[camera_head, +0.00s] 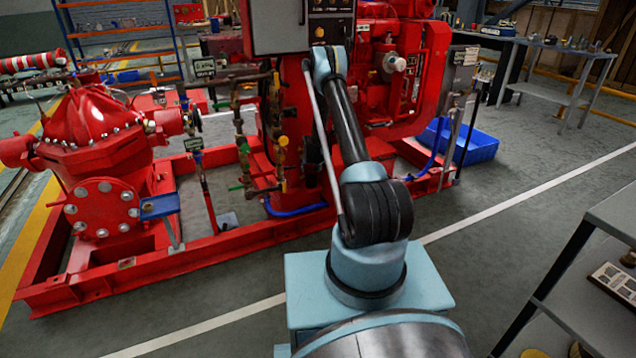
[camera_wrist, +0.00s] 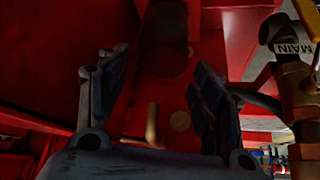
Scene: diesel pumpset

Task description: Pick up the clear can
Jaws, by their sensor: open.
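My gripper (camera_wrist: 158,80) shows in the wrist view with its two dark fingers spread apart and nothing held between them. It faces red metal surfaces (camera_wrist: 60,45) in deep shade. A dark round shape (camera_wrist: 166,20) lies beyond the fingertips at the top, too dark to identify. I cannot make out a clear can in either view. In the head view my arm reaches up to the red pumpset (camera_head: 295,130), and the gripper itself cannot be made out there.
A brass valve with a MAIN tag (camera_wrist: 293,48) stands close at the right in the wrist view. In the head view, a blue bin (camera_head: 470,142) lies behind the red frame, and a grey shelf (camera_head: 612,215) stands at the right. Floor between them is clear.

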